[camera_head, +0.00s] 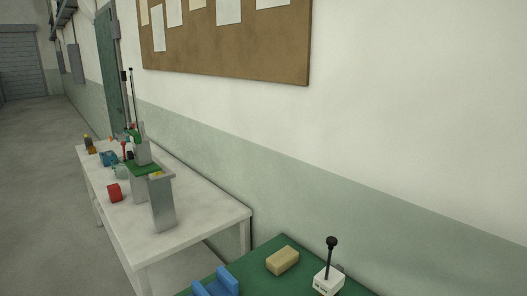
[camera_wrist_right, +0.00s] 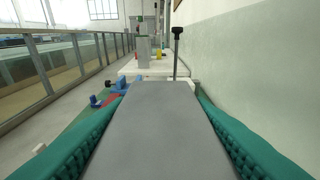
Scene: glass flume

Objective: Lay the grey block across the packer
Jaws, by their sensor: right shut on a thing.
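The grey block (camera_wrist_right: 158,130) fills the lower middle of the right wrist view as a broad flat slab. My right gripper (camera_wrist_right: 158,98) is shut on it, with a green ribbed finger on each side. A white block with an upright black rod and knob (camera_head: 328,279) stands on the green tabletop in the head view; its lettering is too small to read. The rod also shows in the right wrist view (camera_wrist_right: 177,50) beyond the grey block, which hides its foot. I cannot tell for certain which thing is the packer. My left gripper is in neither view.
On the green tabletop (camera_head: 262,252) are a tan block (camera_head: 283,261) and a blue notched piece (camera_head: 216,284). A wall (camera_head: 420,130) runs along the right.

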